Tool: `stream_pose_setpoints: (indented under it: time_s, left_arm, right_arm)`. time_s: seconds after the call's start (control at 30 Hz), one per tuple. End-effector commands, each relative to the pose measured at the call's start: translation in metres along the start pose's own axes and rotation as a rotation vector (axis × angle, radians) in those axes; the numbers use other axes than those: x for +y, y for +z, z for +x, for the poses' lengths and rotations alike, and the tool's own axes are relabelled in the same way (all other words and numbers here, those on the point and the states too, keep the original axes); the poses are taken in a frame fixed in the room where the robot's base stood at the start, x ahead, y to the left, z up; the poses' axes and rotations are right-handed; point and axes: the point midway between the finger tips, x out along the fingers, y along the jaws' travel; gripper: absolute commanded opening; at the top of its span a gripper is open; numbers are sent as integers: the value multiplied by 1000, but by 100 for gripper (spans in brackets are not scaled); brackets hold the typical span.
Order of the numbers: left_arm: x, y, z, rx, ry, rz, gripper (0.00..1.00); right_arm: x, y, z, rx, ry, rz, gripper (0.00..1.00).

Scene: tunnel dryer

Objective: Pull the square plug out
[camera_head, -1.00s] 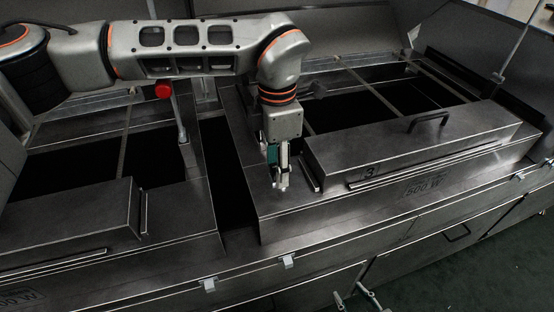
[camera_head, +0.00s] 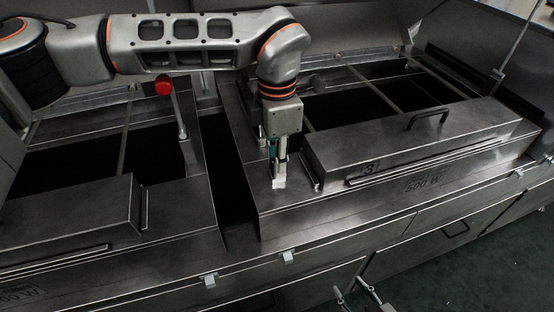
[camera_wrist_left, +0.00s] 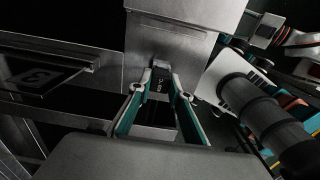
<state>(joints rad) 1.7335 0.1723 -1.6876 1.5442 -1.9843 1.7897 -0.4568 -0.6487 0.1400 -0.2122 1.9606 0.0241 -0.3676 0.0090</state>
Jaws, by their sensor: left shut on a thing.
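My left gripper (camera_head: 279,184) points down at the left end of the raised metal box marked 3. In the left wrist view its teal-backed fingers (camera_wrist_left: 160,75) are shut on a small dark piece with pale lettering, which looks like the square plug (camera_wrist_left: 160,86). The fingers hide most of the plug in the head view, and I cannot tell whether it is seated or free. My right gripper (camera_head: 358,294) shows only its fingertips at the bottom edge of the head view. They are spread apart with nothing visible between them.
The long box marked 3 (camera_head: 420,140) with a dark handle (camera_head: 428,117) stands right of my left gripper. Dark open wells lie behind and to the left. A red knob (camera_head: 163,87) on a lever stands left of the gripper.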

Motion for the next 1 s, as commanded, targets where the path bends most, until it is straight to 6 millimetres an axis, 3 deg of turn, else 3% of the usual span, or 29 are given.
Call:
stream_pose_setpoints:
  time_s: [1.0]
  left_arm:
    - [0,0,-9,0,0,0,0]
  right_arm:
    - [2,-10,-3,9,2,-1,40]
